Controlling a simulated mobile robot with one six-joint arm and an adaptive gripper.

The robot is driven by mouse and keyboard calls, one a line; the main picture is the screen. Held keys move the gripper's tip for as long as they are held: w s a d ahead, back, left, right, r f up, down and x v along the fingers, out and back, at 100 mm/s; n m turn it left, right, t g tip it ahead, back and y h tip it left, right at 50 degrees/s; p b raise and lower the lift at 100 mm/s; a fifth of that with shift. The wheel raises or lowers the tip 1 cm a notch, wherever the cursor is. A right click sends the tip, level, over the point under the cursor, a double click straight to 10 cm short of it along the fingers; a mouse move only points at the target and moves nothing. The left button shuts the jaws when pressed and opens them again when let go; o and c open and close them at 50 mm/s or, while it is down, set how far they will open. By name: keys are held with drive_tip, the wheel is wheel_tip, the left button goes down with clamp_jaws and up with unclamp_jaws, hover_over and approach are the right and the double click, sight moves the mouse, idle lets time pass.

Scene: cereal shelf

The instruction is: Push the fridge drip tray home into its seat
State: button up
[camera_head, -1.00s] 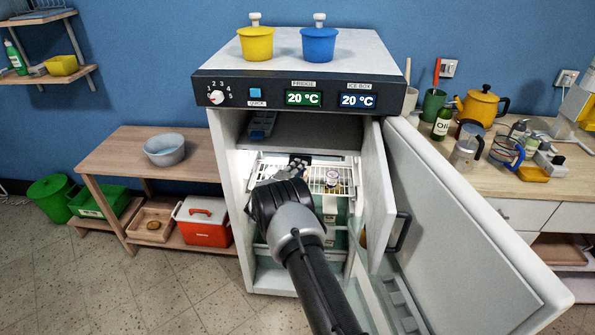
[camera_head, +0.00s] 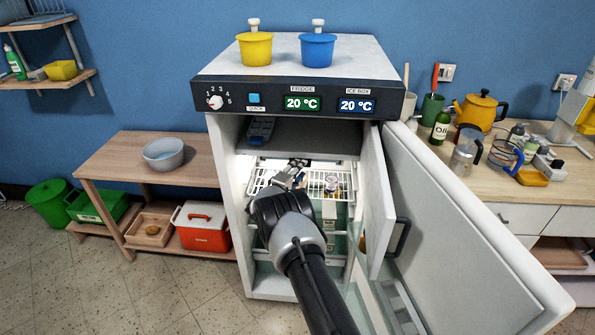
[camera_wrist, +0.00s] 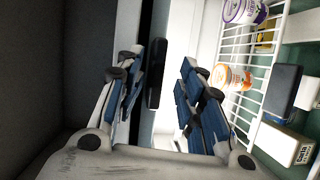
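The fridge (camera_head: 228,190) stands open in the middle of the head view. My gripper (camera_head: 297,168) reaches inside it, under the ice box compartment (camera_head: 325,141) and over the wire shelf (camera_head: 328,178). In the wrist view my gripper (camera_wrist: 170,58) has its two blue-padded fingers apart, with a clear gap between them. A dark upright bar (camera_wrist: 155,72) and a pale surface show beyond that gap; I cannot tell whether they are part of the drip tray. I cannot pick out the drip tray for certain, and my arm hides part of the fridge inside.
Jars (camera_wrist: 232,77) and boxes stand by the wire shelf (camera_wrist: 249,55) on the right of the wrist view. The ice box door (camera_head: 383,195) and large fridge door (camera_head: 470,225) stand open to the right.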

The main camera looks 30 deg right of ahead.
drive_tip(key=shift+r, duration=0.1)
drive_tip(key=v, duration=1.2)
